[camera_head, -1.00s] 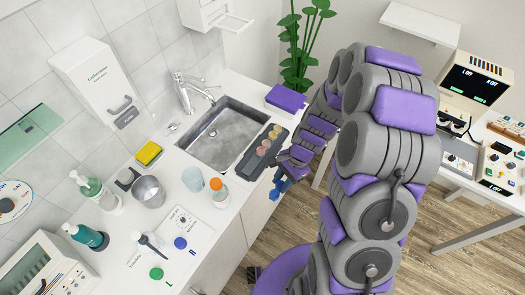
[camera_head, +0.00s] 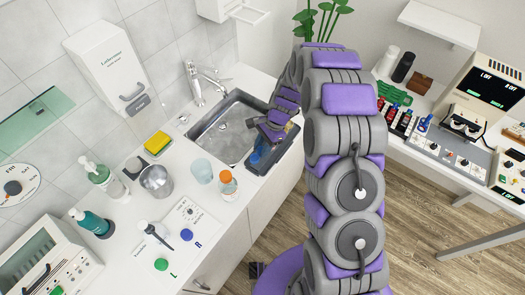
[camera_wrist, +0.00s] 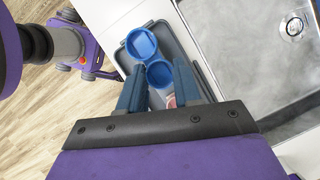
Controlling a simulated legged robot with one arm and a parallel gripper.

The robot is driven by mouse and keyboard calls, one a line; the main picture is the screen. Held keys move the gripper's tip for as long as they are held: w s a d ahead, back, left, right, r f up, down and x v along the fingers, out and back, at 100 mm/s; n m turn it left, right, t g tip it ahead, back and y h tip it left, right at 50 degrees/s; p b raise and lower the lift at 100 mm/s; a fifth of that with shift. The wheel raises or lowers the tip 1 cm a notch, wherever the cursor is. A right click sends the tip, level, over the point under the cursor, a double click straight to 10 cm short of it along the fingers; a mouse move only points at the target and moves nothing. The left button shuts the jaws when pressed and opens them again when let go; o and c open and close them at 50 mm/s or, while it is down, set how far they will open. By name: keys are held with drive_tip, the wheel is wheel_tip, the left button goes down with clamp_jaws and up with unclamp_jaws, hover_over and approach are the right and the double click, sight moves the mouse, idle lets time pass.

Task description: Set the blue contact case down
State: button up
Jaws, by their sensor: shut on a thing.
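The blue contact case (camera_wrist: 141,43) has two round, open wells and lies between the fingers of my gripper (camera_wrist: 158,71) in the wrist view. My gripper is shut on the near well. In the head view, the gripper (camera_head: 264,143) and bright blue case (camera_head: 259,153) are over the dark grey tray (camera_head: 279,158) on the counter's right edge. The tray also shows beneath the case in the wrist view (camera_wrist: 188,48). I cannot tell whether the case touches the tray. A pinkish round item (camera_wrist: 171,101) is partly hidden behind the near well.
The sink (camera_head: 222,135) is left of the tray. An orange-capped bottle (camera_head: 228,186) and a clear cup (camera_head: 202,171) stand nearer. A white mat (camera_head: 205,222) holds a blue cap (camera_head: 187,235). A green cap (camera_head: 161,264) lies nearby. An instrument table (camera_head: 430,150) stands at right.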

drive_tip(key=f, duration=0.2)
drive_tip(key=shift+d+f, duration=0.3)
drive_tip(key=shift+d, duration=0.1)
drive_tip(key=shift+d+f, duration=0.2)
drive_tip(key=shift+f, duration=0.05)
drive_tip(key=shift+r, duration=0.15)
drive_tip(key=o, duration=1)
drive_tip(key=shift+a, duration=0.35)
drive_tip(key=shift+d, duration=0.15)
